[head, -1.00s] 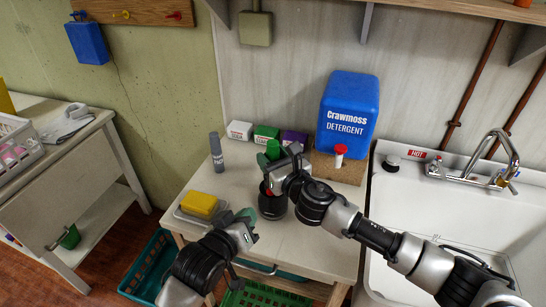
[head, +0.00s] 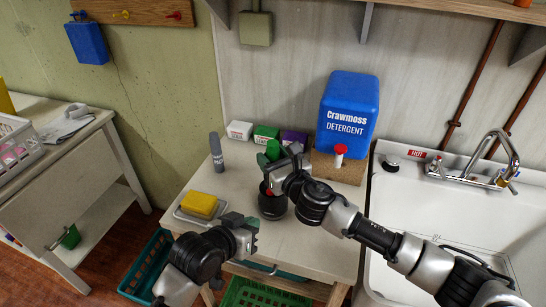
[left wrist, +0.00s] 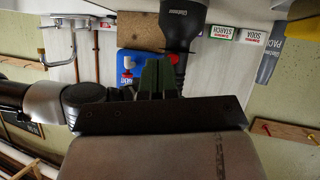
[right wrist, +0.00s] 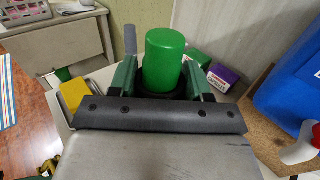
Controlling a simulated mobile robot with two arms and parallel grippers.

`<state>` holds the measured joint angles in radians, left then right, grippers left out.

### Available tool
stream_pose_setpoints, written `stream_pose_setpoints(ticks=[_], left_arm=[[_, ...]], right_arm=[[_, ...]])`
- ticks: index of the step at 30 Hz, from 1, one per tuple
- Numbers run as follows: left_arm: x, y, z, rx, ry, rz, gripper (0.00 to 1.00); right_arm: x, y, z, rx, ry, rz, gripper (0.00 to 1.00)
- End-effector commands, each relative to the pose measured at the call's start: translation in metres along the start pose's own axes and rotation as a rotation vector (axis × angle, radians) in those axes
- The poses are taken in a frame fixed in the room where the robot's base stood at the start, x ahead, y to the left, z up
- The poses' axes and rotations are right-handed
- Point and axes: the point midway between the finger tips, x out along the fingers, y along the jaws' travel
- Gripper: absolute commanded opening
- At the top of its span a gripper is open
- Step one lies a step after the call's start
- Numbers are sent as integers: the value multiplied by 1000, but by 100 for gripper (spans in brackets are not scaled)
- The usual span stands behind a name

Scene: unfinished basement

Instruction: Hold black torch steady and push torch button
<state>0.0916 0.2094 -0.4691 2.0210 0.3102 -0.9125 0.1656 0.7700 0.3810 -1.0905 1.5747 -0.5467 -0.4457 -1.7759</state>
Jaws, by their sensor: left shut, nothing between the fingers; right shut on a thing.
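The black torch (head: 272,207) stands wide end down on the white table, with a red button (head: 268,189) on its side. The button also shows in the left wrist view (left wrist: 174,58), close to my left fingertips in the picture. My right gripper (head: 285,160) is shut around the torch's upper part. A green cylinder (right wrist: 165,62), seemingly the torch's top, rises between its fingers. My left gripper (head: 250,226) is shut and empty, in front of the torch and to its left. A gap shows between its fingertips and the torch in the head view.
Small boxes (head: 240,130) and a blue detergent container (head: 347,115) stand behind. A sink (head: 450,220) is at right. Baskets (head: 262,294) sit below the table.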

Motion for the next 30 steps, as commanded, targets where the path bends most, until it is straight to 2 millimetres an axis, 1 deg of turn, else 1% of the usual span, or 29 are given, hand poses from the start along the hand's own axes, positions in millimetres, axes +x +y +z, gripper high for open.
stream_pose_setpoints(ticks=[3, 6, 9, 14, 24, 30], left_arm=[[0, 4, 7, 147, -82, 54, 0], [0, 6, 12, 237, -127, 95, 0], [0, 8, 14, 287, -149, 120, 0], [8, 6, 9, 302, -154, 128, 0], [47, -6, -15, 300, -153, 128, 0], [64, -11, -25, 301, -153, 127, 0]], right_arm=[[0, 0, -1, 1, 1, 0, 16], [0, 0, -1, 1, 1, 0, 16], [0, 0, -1, 1, 1, 0, 16], [0, 0, -1, 1, 1, 0, 16], [0, 0, -1, 1, 1, 0, 16], [0, 0, -1, 1, 1, 0, 16]])
